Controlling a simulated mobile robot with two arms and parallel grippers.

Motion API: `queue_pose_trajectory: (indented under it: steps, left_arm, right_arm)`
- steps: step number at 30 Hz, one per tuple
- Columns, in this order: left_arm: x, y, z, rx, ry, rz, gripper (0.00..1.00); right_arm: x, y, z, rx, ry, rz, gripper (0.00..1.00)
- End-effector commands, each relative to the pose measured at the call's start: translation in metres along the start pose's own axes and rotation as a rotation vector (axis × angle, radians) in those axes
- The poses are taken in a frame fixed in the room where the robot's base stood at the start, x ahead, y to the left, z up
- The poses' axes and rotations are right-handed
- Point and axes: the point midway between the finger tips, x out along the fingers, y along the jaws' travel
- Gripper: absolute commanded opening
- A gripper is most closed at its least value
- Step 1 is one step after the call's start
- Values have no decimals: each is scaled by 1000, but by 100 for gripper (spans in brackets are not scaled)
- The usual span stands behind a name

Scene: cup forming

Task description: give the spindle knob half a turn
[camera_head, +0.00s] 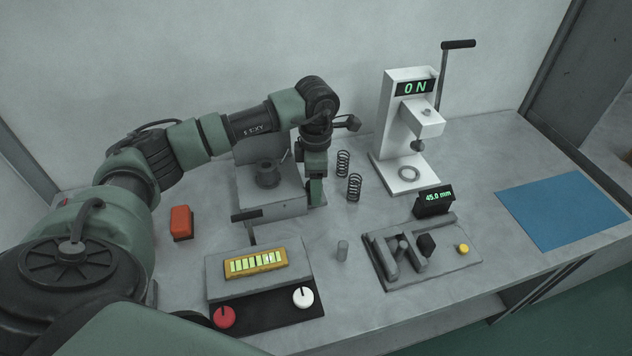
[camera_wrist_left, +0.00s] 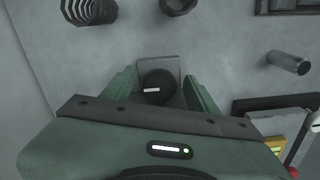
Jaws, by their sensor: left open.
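The spindle knob (camera_wrist_left: 155,88) is a round black knob with a short white mark lying across the picture. It shows in the left wrist view in front of a small grey block. My left gripper (camera_wrist_left: 160,84) is open, with one green finger on each side of the knob and the knob between them. The fingers do not appear closed on it. In the head view my left gripper (camera_head: 316,192) points down at the right side of the grey machine block (camera_head: 275,204), and I cannot make out the knob there. My right gripper is not in view.
Two black springs (camera_head: 354,187) stand just right of my gripper. A blue mat (camera_head: 565,210) is clear.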

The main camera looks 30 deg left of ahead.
Motion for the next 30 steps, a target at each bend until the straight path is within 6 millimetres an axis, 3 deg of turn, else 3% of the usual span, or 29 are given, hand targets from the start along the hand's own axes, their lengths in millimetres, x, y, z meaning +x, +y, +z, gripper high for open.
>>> queue_pose_trajectory:
  steps: [4,9,11,20,30]
  left_arm:
    - [0,0,0,0,0,0,59]
    - [0,0,0,0,0,0,11]
    - [0,0,0,0,0,0,0]
    - [0,0,0,-40,0,0,0]
    - [0,1,0,-261,0,0,0]
  right_arm:
    - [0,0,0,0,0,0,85]
    - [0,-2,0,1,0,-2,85]
    - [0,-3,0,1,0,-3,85]
    - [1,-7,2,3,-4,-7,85]
    - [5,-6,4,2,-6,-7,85]
